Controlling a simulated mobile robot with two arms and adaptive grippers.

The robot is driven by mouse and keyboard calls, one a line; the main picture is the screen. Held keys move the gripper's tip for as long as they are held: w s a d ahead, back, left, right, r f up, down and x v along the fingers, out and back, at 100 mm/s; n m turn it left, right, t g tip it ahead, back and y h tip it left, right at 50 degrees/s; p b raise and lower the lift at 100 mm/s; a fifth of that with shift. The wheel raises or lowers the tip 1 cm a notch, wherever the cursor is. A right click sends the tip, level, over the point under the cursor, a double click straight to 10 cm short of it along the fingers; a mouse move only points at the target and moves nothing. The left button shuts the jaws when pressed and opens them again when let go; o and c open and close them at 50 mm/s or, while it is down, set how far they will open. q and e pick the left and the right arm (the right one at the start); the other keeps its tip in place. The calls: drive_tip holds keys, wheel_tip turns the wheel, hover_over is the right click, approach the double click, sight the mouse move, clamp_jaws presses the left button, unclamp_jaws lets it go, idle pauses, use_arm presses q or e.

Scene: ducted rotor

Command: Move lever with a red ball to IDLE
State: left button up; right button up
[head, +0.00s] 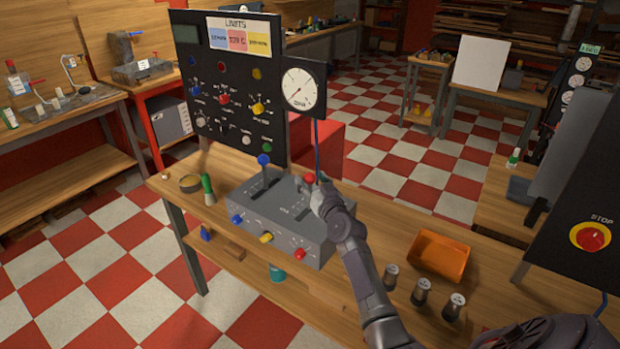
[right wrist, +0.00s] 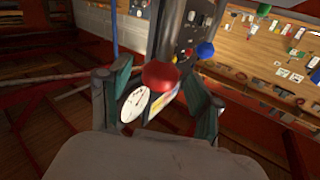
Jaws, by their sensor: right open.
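The lever's red ball (head: 309,178) shows above the grey control box (head: 262,208), just beyond my right gripper. In the right wrist view the red ball (right wrist: 160,75) sits between the two spread fingers, and I cannot tell whether they touch it. My right gripper (head: 318,190) is open at the right side of the box top. The red lever's shaft and slot are partly hidden by my gripper. A second lever with a blue ball (head: 263,160) stands upright on the left of the box; its blue ball (right wrist: 205,50) also shows in the right wrist view. The IDLE label is not readable. My left gripper is not in view.
Behind the box stands a black panel (head: 205,135) with a round gauge (head: 299,88). Blue, yellow and red knobs line the box front. An orange tray (head: 440,256) and several dark canisters (head: 421,292) stand right of my arm. A red STOP button (head: 590,238) is far right.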

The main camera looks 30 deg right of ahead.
drive_tip(key=shift+w+d, duration=0.15)
drive_tip(key=shift+w, duration=0.45)
clamp_jaws()
